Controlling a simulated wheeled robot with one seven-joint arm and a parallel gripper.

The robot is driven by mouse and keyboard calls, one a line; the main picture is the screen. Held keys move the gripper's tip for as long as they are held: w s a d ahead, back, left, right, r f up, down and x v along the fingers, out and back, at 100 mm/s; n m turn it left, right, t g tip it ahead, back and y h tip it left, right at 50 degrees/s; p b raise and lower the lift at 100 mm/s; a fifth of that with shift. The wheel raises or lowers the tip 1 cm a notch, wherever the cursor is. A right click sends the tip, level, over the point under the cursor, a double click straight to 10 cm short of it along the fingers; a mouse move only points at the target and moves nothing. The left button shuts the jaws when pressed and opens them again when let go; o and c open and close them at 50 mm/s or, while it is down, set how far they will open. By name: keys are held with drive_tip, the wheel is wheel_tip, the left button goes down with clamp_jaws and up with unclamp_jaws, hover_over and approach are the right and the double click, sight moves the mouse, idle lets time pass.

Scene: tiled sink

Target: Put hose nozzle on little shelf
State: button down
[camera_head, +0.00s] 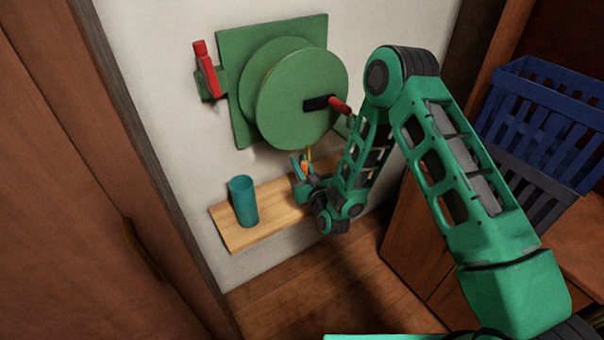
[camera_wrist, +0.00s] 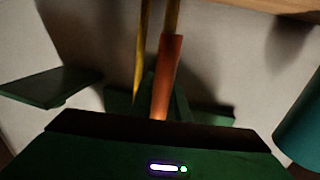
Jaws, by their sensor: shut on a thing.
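The hose nozzle (camera_head: 305,169) is a small orange piece. In the wrist view, the orange nozzle (camera_wrist: 167,75) stands upright between the green finger parts, with yellow hose beside and above it. My gripper (camera_head: 302,168) is shut on it, just below the reel and over the right part of the little shelf in the head view. The little shelf (camera_head: 275,208) is a light wooden board on the white wall; a wooden edge (camera_wrist: 245,4) shows at the top of the wrist view. My arm hides the shelf's right end. I cannot tell whether the nozzle touches the shelf.
A teal cup (camera_head: 243,202) stands on the shelf's left part; it also shows at the wrist view's right edge (camera_wrist: 304,125). A green hose reel (camera_head: 290,85) hangs above, with a red lever (camera_head: 206,70) at its left. Blue and grey baskets (camera_head: 540,115) stand right.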

drive_tip(key=shift+w+d+f, duration=0.3)
drive_tip(key=shift+w+f, duration=0.15)
drive_tip(key=shift+f, duration=0.55)
drive_tip(key=shift+w+d+f, duration=0.25)
drive_tip(key=shift+w+f, duration=0.15)
drive_tip(key=shift+f, duration=0.55)
drive_tip(key=shift+w+d+f, duration=0.3)
drive_tip(key=shift+w+f, duration=0.15)
drive_tip(key=shift+f, duration=0.55)
drive_tip(key=c, duration=1.7)
unclamp_jaws()
drive_tip(key=shift+s, duration=0.15)
drive_tip(key=v, duration=1.1)
drive_tip(key=shift+s+d, duration=0.15)
drive_tip(key=shift+s, duration=0.2)
